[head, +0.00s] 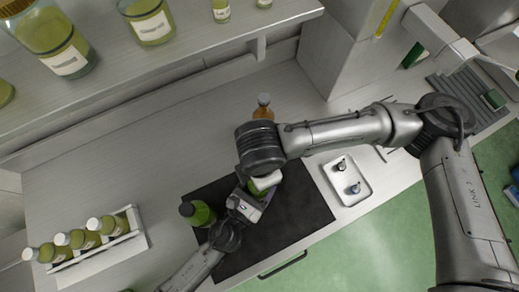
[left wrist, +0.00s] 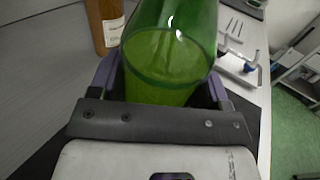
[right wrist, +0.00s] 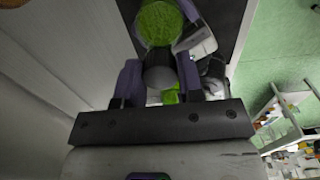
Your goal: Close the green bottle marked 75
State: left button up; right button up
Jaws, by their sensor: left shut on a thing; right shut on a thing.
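A green bottle (left wrist: 170,50) stands between the fingers of my left gripper (left wrist: 162,92), which is shut on its body. In the head view, my right gripper hides most of this bottle (head: 268,181). My right gripper (right wrist: 160,78) is above it, pointing down and shut on a dark cap (right wrist: 161,70). The cap lines up with the held bottle (right wrist: 158,22); I cannot tell whether it is seated on the neck. A second green bottle (head: 203,214) stands on the black mat (head: 300,212), left of my left gripper. I cannot read the number 75 on either bottle.
An amber bottle (head: 263,112) stands behind my right gripper. A small metal tray (head: 349,193) with small items lies right of the mat. A white rack (head: 123,226) of several yellow-green bottles stands at left. A shelf (head: 200,62) with jars runs along the back.

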aim_at(253, 195)
jog(key=o, duration=1)
jog(key=shift+o, duration=0.2)
notch_tip(253, 195, up, 12)
pick_arm(q)
jog(key=o, duration=1.8)
jog(key=b+v, duration=0.1)
jog(key=v, duration=0.4)
jog(key=shift+s+a+f+b, duration=0.15)
jog(key=shift+s+b, duration=0.1)
jog(key=shift+b, duration=0.1)
jog(key=shift+b+v, duration=0.3)
jog(key=shift+v, duration=0.65)
pick_arm(e)
jog(key=shift+f, duration=1.15)
